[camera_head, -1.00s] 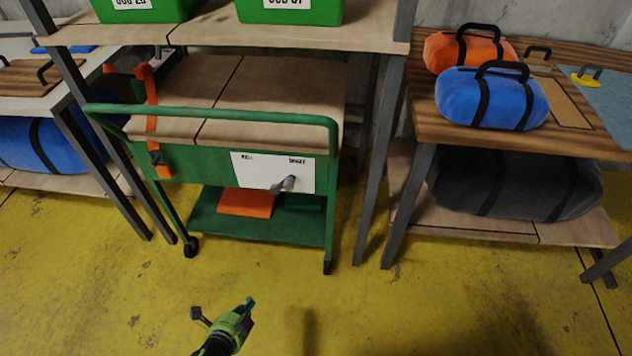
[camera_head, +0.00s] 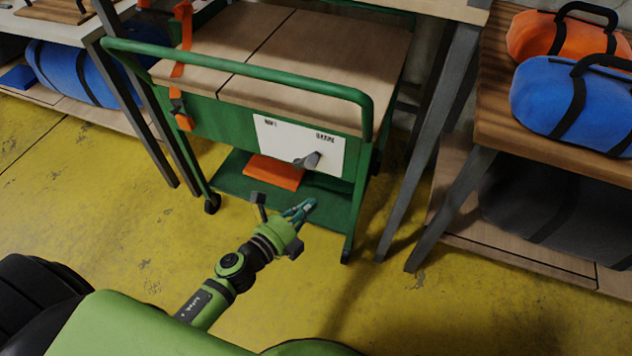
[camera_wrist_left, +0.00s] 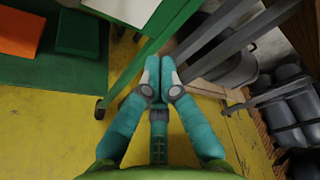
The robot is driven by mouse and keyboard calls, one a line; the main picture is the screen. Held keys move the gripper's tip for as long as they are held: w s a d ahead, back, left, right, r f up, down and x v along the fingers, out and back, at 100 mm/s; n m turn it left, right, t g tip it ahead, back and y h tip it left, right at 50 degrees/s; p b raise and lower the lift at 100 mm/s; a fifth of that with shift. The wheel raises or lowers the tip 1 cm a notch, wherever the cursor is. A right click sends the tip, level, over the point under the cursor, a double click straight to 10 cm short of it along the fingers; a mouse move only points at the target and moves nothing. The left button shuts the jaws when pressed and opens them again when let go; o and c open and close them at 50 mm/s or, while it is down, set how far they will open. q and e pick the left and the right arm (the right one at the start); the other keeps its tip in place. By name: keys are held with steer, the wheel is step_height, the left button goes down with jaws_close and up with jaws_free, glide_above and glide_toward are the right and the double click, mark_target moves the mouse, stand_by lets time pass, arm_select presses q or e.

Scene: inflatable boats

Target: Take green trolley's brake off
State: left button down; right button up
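The green trolley (camera_head: 222,118) stands on the yellow floor with a wooden top and a green push bar. A white panel (camera_head: 280,138) on its front carries small labels at left and right; the right one seems to read BRAKE. A grey lever (camera_head: 308,160) on the panel points up and right, towards that label. My left gripper (camera_head: 302,208) is in front of and below the panel, apart from the lever. In the left wrist view its teal fingers (camera_wrist_left: 160,72) are together with nothing seen between them. The white panel's edge (camera_wrist_left: 125,8) shows at the top there. My right gripper is out of view.
An orange flat item (camera_head: 274,171) lies on the trolley's lower shelf. An orange strap (camera_head: 183,50) hangs at its left. Grey rack legs (camera_head: 430,135) stand close on the right, beside a table with blue (camera_head: 560,105) and orange bags. The floor in front is clear.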

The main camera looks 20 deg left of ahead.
arm_select(q)
steer(key=w, duration=0.9)
steer(key=shift+w+a+r+p, duration=0.15)
steer(key=shift+p, duration=0.3)
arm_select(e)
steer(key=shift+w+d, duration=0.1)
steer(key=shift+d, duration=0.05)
arm_select(q)
steer(key=shift+a+r, duration=0.1)
